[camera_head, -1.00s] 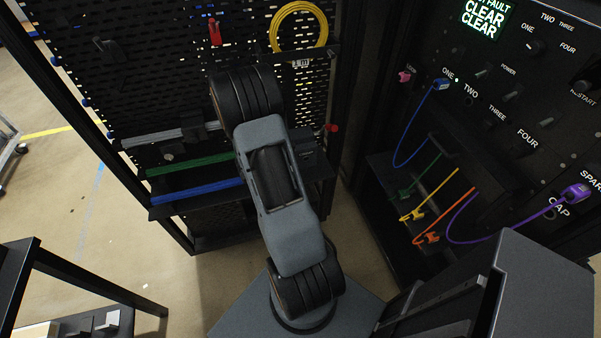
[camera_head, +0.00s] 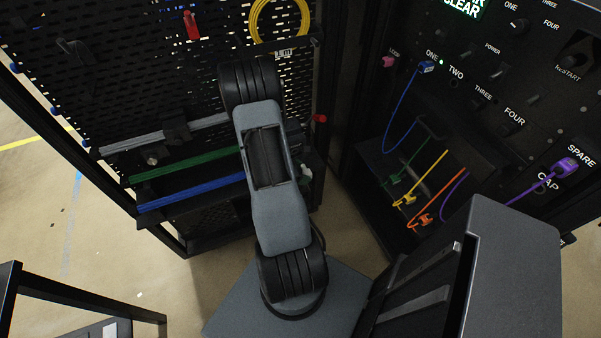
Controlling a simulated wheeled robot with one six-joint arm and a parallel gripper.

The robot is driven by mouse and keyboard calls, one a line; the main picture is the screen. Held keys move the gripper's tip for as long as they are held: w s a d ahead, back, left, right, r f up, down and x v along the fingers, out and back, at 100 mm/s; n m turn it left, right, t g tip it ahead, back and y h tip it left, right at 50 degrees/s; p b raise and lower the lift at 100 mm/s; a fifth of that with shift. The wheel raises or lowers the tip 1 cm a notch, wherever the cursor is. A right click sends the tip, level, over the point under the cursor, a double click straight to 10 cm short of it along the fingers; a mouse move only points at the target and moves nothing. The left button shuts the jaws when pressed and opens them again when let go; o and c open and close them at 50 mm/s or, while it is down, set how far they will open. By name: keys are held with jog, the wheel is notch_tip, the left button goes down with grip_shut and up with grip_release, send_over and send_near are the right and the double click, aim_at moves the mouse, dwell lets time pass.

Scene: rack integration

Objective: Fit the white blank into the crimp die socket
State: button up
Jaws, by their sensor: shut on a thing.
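My arm (camera_head: 270,175) rises from my base in the middle of the view and reaches toward the black pegboard. Its far end is hidden behind its own upper joint, so I cannot see my gripper or what it holds. I cannot make out the white blank or the crimp die socket. A dark fixture (camera_head: 176,130) and a small round metal piece (camera_head: 152,159) sit at the grey bar on the pegboard, left of my arm; I cannot tell what they are.
The pegboard (camera_head: 120,85) carries grey, green (camera_head: 190,165) and blue (camera_head: 190,192) bars and a yellow cable coil (camera_head: 254,22). A black panel (camera_head: 480,75) with coloured cables stands at the right. A dark table frame (camera_head: 90,297) is at lower left. Bare floor (camera_head: 90,235) lies between.

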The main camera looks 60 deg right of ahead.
jog(key=shift+w+d+p, duration=0.2)
jog(key=shift+w+d, duration=0.6)
jog(key=shift+w, duration=0.35)
jog(key=shift+w+d+p, duration=0.15)
jog(key=shift+w+d, duration=0.6)
jog(key=shift+w, duration=0.35)
jog(key=shift+r, duration=0.1)
